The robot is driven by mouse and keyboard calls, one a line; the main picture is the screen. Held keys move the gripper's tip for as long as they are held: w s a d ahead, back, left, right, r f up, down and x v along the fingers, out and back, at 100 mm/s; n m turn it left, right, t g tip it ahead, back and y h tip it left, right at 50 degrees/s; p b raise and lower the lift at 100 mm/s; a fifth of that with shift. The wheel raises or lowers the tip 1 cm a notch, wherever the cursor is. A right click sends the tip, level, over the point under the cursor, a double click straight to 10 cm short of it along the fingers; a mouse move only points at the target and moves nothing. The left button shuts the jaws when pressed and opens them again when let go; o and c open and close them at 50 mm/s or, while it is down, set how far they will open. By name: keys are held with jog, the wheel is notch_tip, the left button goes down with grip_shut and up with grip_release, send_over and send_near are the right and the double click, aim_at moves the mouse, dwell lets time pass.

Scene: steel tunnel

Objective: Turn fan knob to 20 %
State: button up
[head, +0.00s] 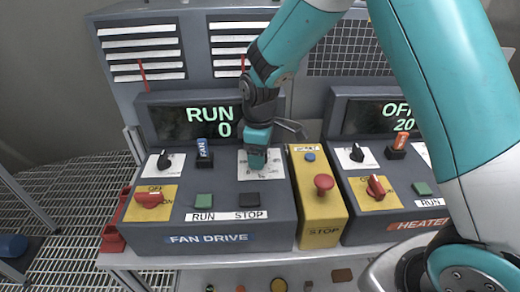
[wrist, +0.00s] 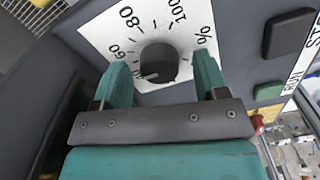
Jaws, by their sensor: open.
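The fan knob (wrist: 160,60) is a dark round knob on a white dial plate (wrist: 100,32) marked with numbers up to 100 and a % sign. A short white mark on the knob points to its lower left in the wrist view. My gripper (wrist: 161,66) is open, with one green finger on each side of the knob; I cannot tell whether they touch it. In the head view my gripper (head: 257,160) is over the dial plate (head: 272,172) and hides the knob. The FAN DRIVE display (head: 208,121) reads RUN and 0.
The fan panel also has a red switch (head: 149,200), a green RUN button (head: 203,201), a black STOP button (head: 250,200) and a blue-tagged switch (head: 203,152). A yellow box with a red STOP knob (head: 324,184) stands to the right, beside the HEATER panel (head: 418,224).

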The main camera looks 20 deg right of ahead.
jog(key=c, duration=0.9)
jog(key=shift+c, duration=0.2)
jog(key=shift+m, duration=0.3)
jog(key=m, duration=0.5)
jog(key=shift+b, duration=0.4)
jog(key=m, duration=0.4)
jog(key=shift+d+m, duration=0.1)
jog(key=shift+m, duration=0.3)
jog(key=shift+w+r, duration=0.1)
jog(key=o, duration=0.9)
